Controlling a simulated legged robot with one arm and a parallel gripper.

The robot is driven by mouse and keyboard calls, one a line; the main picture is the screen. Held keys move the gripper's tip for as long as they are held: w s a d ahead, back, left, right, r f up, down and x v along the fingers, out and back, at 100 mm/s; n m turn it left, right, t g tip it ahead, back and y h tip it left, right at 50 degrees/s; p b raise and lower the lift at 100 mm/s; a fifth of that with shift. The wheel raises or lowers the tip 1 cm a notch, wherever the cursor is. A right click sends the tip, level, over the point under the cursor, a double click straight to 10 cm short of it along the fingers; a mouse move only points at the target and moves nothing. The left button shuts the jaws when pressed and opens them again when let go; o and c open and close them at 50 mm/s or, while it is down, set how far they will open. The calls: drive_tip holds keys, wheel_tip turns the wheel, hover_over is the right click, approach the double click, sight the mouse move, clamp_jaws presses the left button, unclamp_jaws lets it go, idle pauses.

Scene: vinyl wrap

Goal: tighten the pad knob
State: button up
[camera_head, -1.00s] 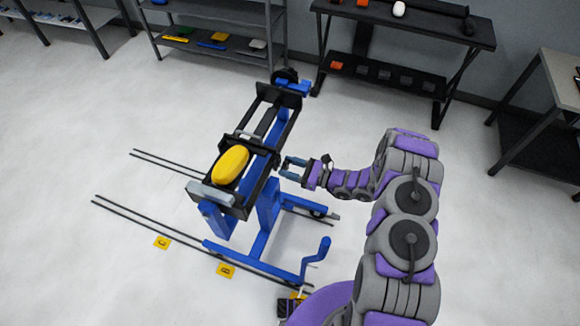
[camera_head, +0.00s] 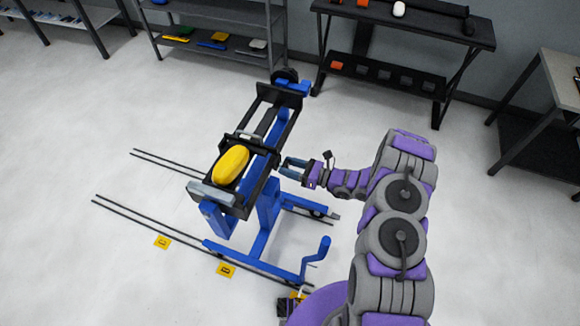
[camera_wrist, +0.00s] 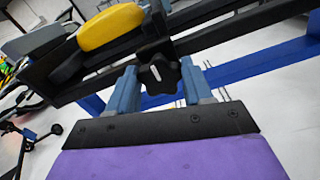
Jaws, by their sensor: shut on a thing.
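The pad knob (camera_wrist: 157,74) is a black, lobed knob with a white mark, on the side of the blue and black stand, below the yellow pad (camera_wrist: 112,27). The yellow pad (camera_head: 230,164) also shows on top of the stand in the head view. My gripper (camera_wrist: 158,84) has its two blue-grey fingers on either side of the knob and is shut on it. In the head view my gripper (camera_head: 283,168) reaches the stand's right side, and the knob is too small to make out there.
The blue stand (camera_head: 268,205) rests on floor rails (camera_head: 150,216) with yellow markers (camera_head: 227,270) beside them. A blue crank handle (camera_head: 324,250) rises near my arm. Shelves (camera_head: 215,45) and a dark table (camera_head: 420,30) stand at the back. The floor on the left is clear.

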drive_tip(key=o, duration=1)
drive_tip(key=shift+w, duration=0.1)
drive_tip(key=shift+d, duration=0.15)
drive_tip(key=p+v, duration=0.2)
drive_tip(key=v, duration=1.5)
drive_tip(key=shift+d, duration=0.15)
